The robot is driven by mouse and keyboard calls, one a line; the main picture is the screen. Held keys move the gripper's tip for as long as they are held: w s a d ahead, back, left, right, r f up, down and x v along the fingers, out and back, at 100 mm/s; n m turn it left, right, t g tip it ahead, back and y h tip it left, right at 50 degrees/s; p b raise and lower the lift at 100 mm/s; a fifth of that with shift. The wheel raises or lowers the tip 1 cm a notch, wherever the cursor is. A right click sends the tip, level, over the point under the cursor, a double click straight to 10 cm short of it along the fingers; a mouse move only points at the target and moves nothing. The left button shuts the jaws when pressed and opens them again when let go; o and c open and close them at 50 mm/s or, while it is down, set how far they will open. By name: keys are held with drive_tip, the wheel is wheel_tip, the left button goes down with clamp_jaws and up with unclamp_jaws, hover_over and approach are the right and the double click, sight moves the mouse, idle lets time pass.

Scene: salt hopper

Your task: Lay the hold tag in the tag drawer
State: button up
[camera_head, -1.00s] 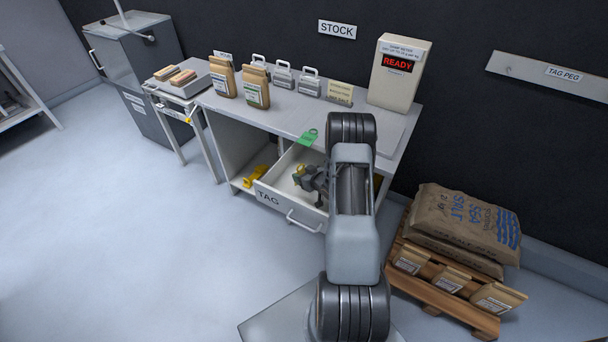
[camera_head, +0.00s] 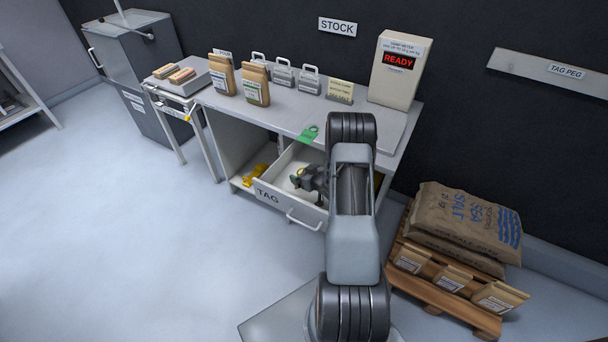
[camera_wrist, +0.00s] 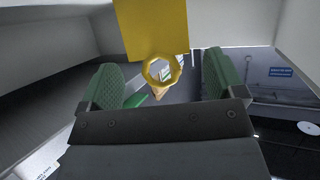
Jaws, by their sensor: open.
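The tag drawer (camera_head: 268,192), white with a "TAG" label, stands pulled out below the bench top. My gripper (camera_head: 297,179) is low inside or just over it, partly hidden by my arm. In the wrist view my gripper (camera_wrist: 160,88) is open, with a green pad on each side. A yellow tag (camera_wrist: 150,28) with a ring at its end, which looks like the hold tag, shows at the top. Its ring is in line with the gap between the pads. I cannot tell whether the tag touches the drawer floor.
A green tag (camera_head: 308,136) lies at the bench top's front edge. A yellow item (camera_head: 255,175) is on the shelf left of the drawer. Paper bags (camera_head: 256,84), the meter reading READY (camera_head: 397,72) and metal weights stand above. A pallet (camera_head: 440,297) with sacks stands right. Floor at left is clear.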

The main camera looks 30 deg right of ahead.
drive_tip(key=shift+r+p, duration=0.45)
drive_tip(key=shift+p, duration=0.05)
drive_tip(key=a+r+v, duration=0.1)
drive_tip(key=v, duration=0.6)
drive_tip(key=a+r+g+h, duration=0.2)
drive_tip(key=a+r, duration=0.1)
drive_tip(key=r, duration=0.5)
drive_tip(key=a+r+g+h, duration=0.2)
drive_tip(key=a+r, duration=0.1)
drive_tip(key=r, duration=0.4)
drive_tip(key=s+a+r+g+y, duration=0.1)
drive_tip(key=s+a+r, duration=0.2)
drive_tip(key=s+a, duration=0.2)
drive_tip(key=s+a+r+g+y, duration=0.1)
drive_tip(key=s+a+r+g, duration=0.1)
drive_tip(key=s+a, duration=0.3)
drive_tip(key=s+a+r+m+g, duration=0.1)
drive_tip(key=s+a+r, duration=0.3)
drive_tip(key=s, duration=0.4)
drive_tip(key=shift+s+a+g+y, duration=0.35)
drive_tip(key=shift+a+g+y, duration=0.05)
drive_tip(key=shift+a+g, duration=0.35)
